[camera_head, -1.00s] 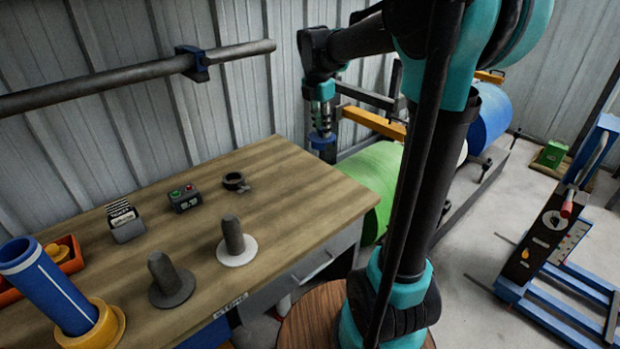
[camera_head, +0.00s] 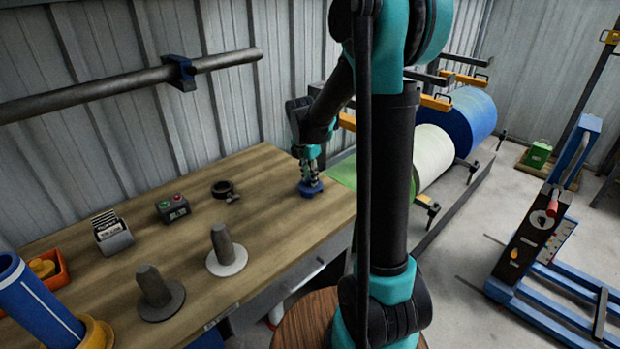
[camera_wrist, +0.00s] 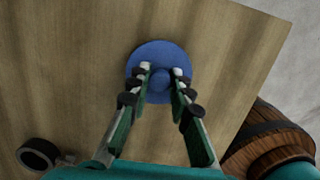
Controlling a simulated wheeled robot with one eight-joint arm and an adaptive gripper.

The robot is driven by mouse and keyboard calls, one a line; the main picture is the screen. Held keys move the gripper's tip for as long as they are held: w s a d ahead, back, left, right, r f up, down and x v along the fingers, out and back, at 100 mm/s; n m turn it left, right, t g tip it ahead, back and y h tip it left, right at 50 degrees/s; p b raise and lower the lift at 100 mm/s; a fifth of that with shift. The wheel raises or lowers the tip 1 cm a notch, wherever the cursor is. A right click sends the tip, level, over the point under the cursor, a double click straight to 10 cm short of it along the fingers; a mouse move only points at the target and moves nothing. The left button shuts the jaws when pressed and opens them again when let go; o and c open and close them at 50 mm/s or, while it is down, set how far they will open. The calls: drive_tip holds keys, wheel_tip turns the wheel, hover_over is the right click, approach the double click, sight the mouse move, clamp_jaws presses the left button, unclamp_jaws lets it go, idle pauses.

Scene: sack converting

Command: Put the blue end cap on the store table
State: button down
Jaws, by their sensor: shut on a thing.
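The blue end cap (camera_head: 311,189) is a round flanged disc with a short knob. It is at the far right end of the wooden store table (camera_head: 265,225), at or just above the top; I cannot tell whether it touches. My gripper (camera_head: 311,176) points down at it, with its fingers closed around the knob. In the wrist view the blue end cap (camera_wrist: 158,58) lies over the wood, inside the table edge, and my gripper (camera_wrist: 160,76) has one finger on each side of the knob.
A black ring clamp (camera_head: 222,189), a button box (camera_head: 173,208), a grey end cap (camera_head: 160,293) and a white-flanged one (camera_head: 227,252) stand on the table. Bare wood lies between them and the blue cap. Large rolls (camera_head: 470,120) stand to the right.

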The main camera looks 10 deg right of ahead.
sight(306, 187)
drive_tip(key=shift+f, duration=0.15)
drive_tip(key=c, duration=1.4)
unclamp_jaws()
drive_tip(key=shift+o, duration=0.2)
wheel_tip(306, 187, up, 12)
drive_tip(key=s+a, duration=0.1)
drive_tip(key=shift+a, duration=0.25)
